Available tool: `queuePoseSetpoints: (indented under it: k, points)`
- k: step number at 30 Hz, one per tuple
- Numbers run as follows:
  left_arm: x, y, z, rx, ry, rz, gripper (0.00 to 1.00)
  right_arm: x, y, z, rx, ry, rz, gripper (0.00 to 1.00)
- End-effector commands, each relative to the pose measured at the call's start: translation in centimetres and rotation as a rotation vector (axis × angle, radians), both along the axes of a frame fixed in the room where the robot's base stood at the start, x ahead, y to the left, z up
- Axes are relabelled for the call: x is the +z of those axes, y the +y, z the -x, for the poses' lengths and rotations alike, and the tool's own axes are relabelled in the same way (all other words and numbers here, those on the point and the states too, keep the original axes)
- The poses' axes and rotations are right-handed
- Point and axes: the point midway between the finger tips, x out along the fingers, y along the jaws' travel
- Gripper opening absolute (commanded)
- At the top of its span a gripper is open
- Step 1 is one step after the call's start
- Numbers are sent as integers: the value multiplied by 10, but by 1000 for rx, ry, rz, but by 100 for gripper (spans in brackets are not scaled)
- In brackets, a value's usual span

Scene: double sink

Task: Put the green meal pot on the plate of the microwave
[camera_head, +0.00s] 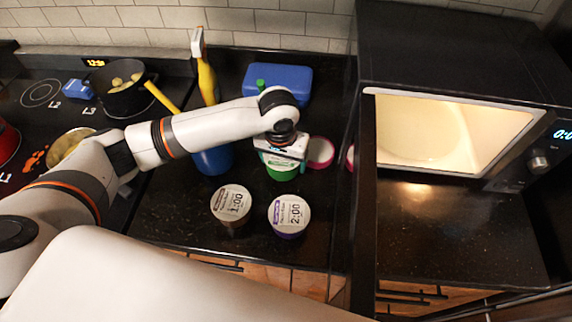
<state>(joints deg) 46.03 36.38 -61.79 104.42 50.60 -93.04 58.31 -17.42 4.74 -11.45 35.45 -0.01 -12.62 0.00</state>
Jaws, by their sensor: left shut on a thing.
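The green meal pot (281,173) is on the dark counter, left of the microwave. My left gripper (287,154) is over its top, shut on it. The gripper hides much of the pot's lid, and I cannot tell whether the pot is lifted clear of the counter. The microwave (462,60) stands at the right with its door (364,190) swung open towards me. Its inside is lit and looks empty; the plate's outline is washed out by the light. My right gripper is not in view.
Two meal pots marked 1:00 (232,204) and 2:00 (289,214) stand in front. A pink-topped pot (320,152), a blue container (213,160), a blue box (279,78) and a yellow bottle (207,80) are nearby. The counter before the microwave is clear.

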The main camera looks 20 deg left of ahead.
Motion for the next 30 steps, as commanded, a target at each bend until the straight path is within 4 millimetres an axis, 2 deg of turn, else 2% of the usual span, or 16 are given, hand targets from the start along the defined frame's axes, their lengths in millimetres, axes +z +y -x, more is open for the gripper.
queuePoseSetpoints:
  k: [9,20,21,24,30]
  points:
    - [-36,-1,0,-2,-1,1,48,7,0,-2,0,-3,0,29]
    - [-41,-1,0,-2,-1,2,47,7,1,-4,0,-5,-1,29]
    - [-42,0,0,-2,-1,1,83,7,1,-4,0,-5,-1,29]
    - [-42,0,0,-2,-1,1,99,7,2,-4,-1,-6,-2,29]
    - [-42,0,0,-2,-1,1,100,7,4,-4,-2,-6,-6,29]
